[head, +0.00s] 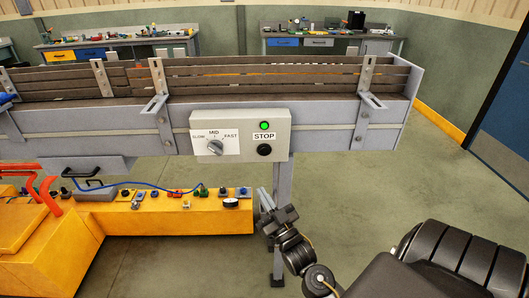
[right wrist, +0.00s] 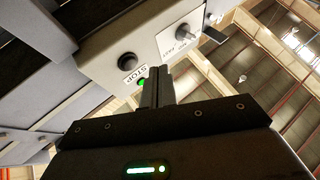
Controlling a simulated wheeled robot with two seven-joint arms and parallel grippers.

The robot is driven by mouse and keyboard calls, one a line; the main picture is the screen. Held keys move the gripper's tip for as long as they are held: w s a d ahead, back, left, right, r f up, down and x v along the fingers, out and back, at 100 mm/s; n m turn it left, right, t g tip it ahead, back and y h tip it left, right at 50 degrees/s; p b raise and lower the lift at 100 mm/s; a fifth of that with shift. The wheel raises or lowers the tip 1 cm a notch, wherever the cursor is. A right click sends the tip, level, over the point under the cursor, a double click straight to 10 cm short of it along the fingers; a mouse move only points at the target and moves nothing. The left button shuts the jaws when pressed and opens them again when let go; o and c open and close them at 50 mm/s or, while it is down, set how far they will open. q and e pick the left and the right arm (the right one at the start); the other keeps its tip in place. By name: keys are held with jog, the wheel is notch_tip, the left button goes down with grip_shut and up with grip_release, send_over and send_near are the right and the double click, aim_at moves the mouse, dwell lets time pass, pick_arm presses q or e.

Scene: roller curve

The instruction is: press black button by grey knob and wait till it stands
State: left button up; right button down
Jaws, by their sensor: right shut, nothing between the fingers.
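A pale control box (head: 278,131) is fixed to the front of the conveyor. It carries a grey knob (head: 216,147) on a SLOW/MID/FAST plate at left and a black button (head: 264,150) under a STOP label at right. A green lamp (head: 265,126) glows above the label. My right gripper (head: 266,200) is shut and empty, below the box and apart from the button in the head view. In the right wrist view, its closed fingers (right wrist: 157,82) point toward the box, with the black button (right wrist: 127,61) to their left and the knob (right wrist: 185,33) beyond. My left gripper is out of view.
The conveyor (head: 330,116) spans the scene, with a support leg (head: 281,190) close behind my right gripper. A yellow bench (head: 150,220) with small parts and a blue cable stands at lower left. The floor to the right is clear apart from my arm in front of it.

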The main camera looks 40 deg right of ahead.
aim_at(264, 151)
notch_tip(264, 151, up, 7)
jog(key=s+t, duration=0.2)
jog(key=shift+d+f, duration=0.2)
jog(key=shift+w, duration=0.1)
jog(key=w+d+b, duration=0.2)
jog(key=w+d, duration=0.3)
jog(key=w, duration=0.2)
jog(key=shift+d, duration=0.15)
jog(key=shift+w+d, duration=0.1)
dwell(2.0)
jog(key=shift+w+d+f, duration=0.1)
jog(key=shift+w+d, duration=0.05)
jog(key=shift+w, duration=0.05)
